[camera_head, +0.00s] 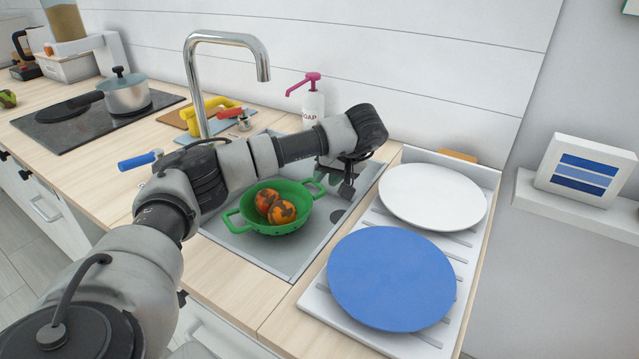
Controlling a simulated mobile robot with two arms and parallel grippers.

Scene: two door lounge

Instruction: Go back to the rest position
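My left arm reaches in from the lower left across the sink. My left gripper (336,184) points down over the right part of the sink, close to the right handle of the green colander (262,224). Its two dark fingers look apart, with nothing visible between them. The colander stands in the sink and holds two orange-red fruits with dark patches (281,211). My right gripper is not in view.
A blue plate (391,279) and a white plate (432,196) lie on the white drying rack (345,335) at right. The tall faucet (190,85) and the soap bottle (312,108) stand behind my arm. A pot (127,97) sits on the dark hob (60,132) at left.

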